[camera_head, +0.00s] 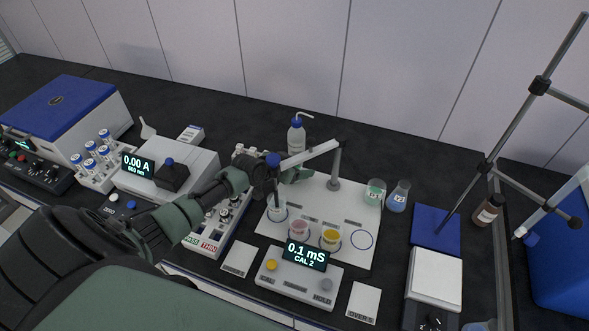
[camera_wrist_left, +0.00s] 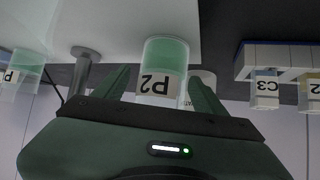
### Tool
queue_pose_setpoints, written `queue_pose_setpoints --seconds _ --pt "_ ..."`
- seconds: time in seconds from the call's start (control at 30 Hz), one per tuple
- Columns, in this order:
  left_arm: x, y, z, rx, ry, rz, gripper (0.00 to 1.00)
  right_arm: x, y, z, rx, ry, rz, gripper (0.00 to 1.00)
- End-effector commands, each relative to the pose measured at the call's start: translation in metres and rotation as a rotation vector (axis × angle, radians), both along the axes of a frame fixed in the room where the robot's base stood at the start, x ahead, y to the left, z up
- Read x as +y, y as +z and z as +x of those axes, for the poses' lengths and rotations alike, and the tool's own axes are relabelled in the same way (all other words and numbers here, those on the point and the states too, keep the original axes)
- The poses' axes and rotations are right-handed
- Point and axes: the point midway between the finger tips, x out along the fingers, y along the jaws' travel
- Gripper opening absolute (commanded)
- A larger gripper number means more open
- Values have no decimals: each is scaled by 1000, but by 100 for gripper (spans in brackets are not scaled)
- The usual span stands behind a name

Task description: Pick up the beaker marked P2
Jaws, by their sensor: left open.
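The beaker marked P2 (camera_wrist_left: 166,52) is clear, with green contents and a white label; it appears upside down in the left wrist view. My left gripper (camera_wrist_left: 160,82) is open, with one finger on each side of this beaker. I cannot tell whether either finger touches it. In the head view my left gripper (camera_head: 294,175) is over the back left part of the white board, and its hand and the probe arm hide the P2 beaker. My right gripper is not in view.
A similar green beaker (camera_head: 375,191) stands by a blue flask (camera_head: 398,197) at the board's right. The white board (camera_head: 352,215) holds pink (camera_head: 299,228) and yellow (camera_head: 330,238) beakers and a probe stand (camera_head: 335,170). A wash bottle (camera_head: 296,137) stands behind.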

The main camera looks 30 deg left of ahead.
Motion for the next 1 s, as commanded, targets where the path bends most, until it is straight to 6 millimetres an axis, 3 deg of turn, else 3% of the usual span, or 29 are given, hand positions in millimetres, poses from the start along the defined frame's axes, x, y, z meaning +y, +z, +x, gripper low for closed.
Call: queue_pose_setpoints --seconds 0.37,0.47,0.63,1.0 --pt "-1 -9 10 0 1 1 71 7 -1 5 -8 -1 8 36" --pt "-1 -9 10 0 1 1 49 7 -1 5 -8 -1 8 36" --pt "-1 -9 10 0 1 1 2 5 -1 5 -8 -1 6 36" --pt "-1 -2 10 -3 0 1 2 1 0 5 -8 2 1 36"
